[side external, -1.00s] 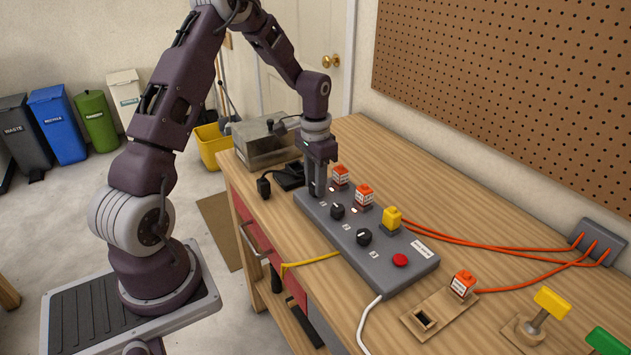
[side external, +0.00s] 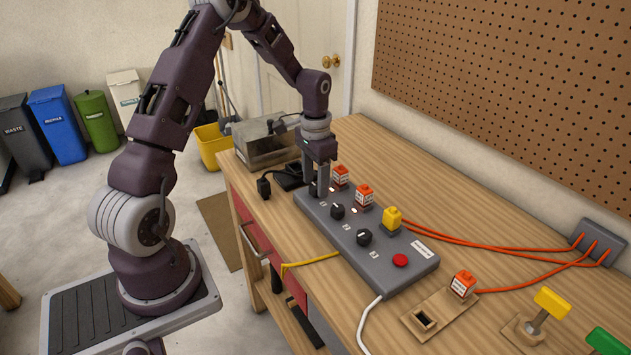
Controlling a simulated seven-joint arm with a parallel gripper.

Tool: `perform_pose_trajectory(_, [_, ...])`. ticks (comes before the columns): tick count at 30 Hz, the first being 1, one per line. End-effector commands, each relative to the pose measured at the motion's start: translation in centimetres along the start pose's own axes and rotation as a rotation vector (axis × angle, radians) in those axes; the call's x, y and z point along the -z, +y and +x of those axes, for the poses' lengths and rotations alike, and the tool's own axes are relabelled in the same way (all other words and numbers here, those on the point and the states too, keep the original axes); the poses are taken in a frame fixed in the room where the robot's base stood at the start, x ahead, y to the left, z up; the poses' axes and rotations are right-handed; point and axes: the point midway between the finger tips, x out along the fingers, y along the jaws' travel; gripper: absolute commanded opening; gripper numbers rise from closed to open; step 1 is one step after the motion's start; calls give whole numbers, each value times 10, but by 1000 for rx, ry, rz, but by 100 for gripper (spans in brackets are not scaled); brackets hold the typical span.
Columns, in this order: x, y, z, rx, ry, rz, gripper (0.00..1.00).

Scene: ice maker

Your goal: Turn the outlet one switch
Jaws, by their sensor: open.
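The grey outlet box (side external: 385,268) lies on the wooden workbench. Its row of black rotary knobs includes a middle knob (side external: 337,211) and a near knob (side external: 364,237). The far-end knob (side external: 314,188) is mostly hidden by my gripper. My gripper (side external: 318,192) points straight down at the far end of the box, its open fingers around or just beside that knob. I cannot tell whether they touch it. Two orange-and-white plugs, one (side external: 340,175) and another (side external: 364,194), and a yellow plug (side external: 392,217) stand behind the knobs.
A red button (side external: 400,260) is at the box's near end. A metal box (side external: 262,150) stands beyond my gripper.

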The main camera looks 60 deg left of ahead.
Motion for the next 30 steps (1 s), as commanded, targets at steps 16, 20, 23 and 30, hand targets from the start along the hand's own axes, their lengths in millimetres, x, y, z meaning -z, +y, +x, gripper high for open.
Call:
perform_pose_trajectory(16, [0, 0, -68, 0, 2, 0, 52])
perform_pose_trajectory(20, [0, 0, -68, 1, 3, 0, 52])
perform_pose_trajectory(23, [-4, 13, -87, 21, 22, 7, 52])
perform_pose_trajectory(30, [-82, 119, -197, 112, 211, 13, 52])
